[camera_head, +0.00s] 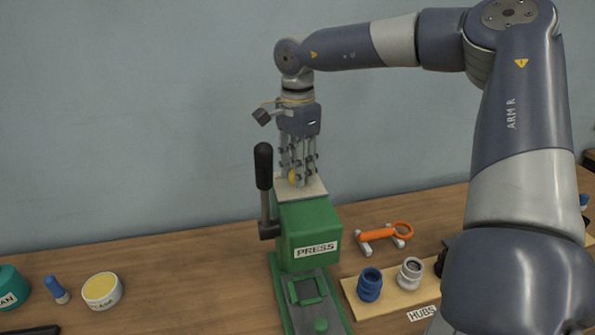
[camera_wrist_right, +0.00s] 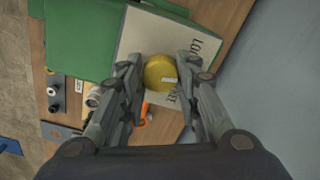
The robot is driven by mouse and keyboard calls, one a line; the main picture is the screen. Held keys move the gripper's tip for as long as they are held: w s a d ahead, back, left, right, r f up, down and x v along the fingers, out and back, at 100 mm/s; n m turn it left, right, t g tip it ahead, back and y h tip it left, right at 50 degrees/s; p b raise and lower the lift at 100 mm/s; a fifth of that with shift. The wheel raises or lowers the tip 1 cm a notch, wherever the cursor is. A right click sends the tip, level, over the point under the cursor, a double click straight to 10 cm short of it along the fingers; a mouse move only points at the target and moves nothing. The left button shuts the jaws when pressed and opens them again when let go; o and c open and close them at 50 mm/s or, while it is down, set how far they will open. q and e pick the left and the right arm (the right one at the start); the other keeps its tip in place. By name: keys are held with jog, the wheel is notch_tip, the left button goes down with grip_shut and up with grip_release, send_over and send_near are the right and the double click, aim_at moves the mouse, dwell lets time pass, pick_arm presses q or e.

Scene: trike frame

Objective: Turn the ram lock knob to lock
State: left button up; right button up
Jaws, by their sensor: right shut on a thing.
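The ram lock knob is a round yellow knob (camera_head: 293,178) on the pale top plate (camera_head: 314,187) of the green press (camera_head: 305,222). In the right wrist view the knob (camera_wrist_right: 161,73) shows a small white mark and sits between the two fingers. The plate (camera_wrist_right: 140,36) bears lettering, partly hidden by the fingers and knob. My right gripper (camera_head: 298,178) points straight down over the press top, its fingers shut on the knob; it also shows in the right wrist view (camera_wrist_right: 160,76). My left gripper is not in view.
A black-handled lever (camera_head: 263,168) stands upright at the press's left side, close to my gripper. A blue hub (camera_head: 369,284), a grey hub (camera_head: 410,273) and an orange tool (camera_head: 383,234) lie to the right. A yellow-topped tub (camera_head: 101,290) stands left.

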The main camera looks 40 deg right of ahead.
jog(key=n, duration=0.6)
jog(key=shift+n, duration=0.3)
jog(key=shift+r, duration=0.1)
dwell(0.4)
jog(key=o, duration=1.1)
notch_tip(320, 180, up, 12)
jog(key=shift+f, duration=0.1)
